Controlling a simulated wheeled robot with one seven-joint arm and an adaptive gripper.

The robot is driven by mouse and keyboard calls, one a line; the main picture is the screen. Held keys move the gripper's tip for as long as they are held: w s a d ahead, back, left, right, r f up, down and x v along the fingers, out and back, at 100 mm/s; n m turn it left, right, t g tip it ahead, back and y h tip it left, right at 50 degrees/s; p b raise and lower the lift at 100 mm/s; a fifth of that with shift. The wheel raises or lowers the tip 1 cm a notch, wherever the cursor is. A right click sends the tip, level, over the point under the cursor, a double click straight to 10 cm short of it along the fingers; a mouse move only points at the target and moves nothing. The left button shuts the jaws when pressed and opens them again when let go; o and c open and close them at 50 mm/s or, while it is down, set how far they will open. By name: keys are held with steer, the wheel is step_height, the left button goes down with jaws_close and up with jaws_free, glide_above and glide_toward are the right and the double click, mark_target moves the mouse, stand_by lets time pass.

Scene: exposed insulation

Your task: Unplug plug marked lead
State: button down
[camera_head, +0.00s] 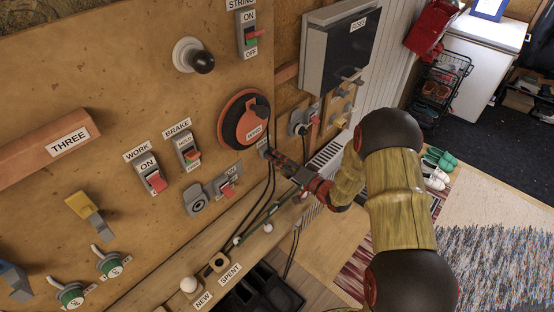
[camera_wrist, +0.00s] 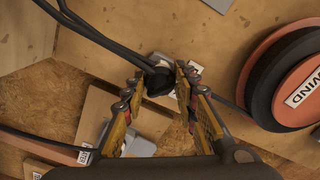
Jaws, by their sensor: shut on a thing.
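A black plug (camera_wrist: 158,82) with dark cables running off to the upper left sits between my fingertips in the wrist view. My gripper (camera_wrist: 161,77) is shut on this plug. Behind the plug is a light grey socket piece (camera_wrist: 150,62) on the wooden board. I cannot tell whether the plug is still seated in it. A small white tag (camera_wrist: 195,68) is partly visible beside the right finger, its writing unreadable. In the head view my gripper (camera_head: 273,155) reaches the board below the red round WIND reel, and its fingers largely hide the plug.
The red WIND reel (camera_wrist: 290,75) is close to the right of my fingers; it also shows in the head view (camera_head: 243,120). Black cables (camera_head: 268,195) hang below. Switches marked WORK (camera_head: 152,178) and BRAKE (camera_head: 187,150) are to the left. A ledge with NEW and SPENT labels lies below.

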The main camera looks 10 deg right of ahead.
steer(key=c, duration=1.3)
jaws_free()
steer(key=shift+c, duration=0.2)
steer(key=v, duration=1.2)
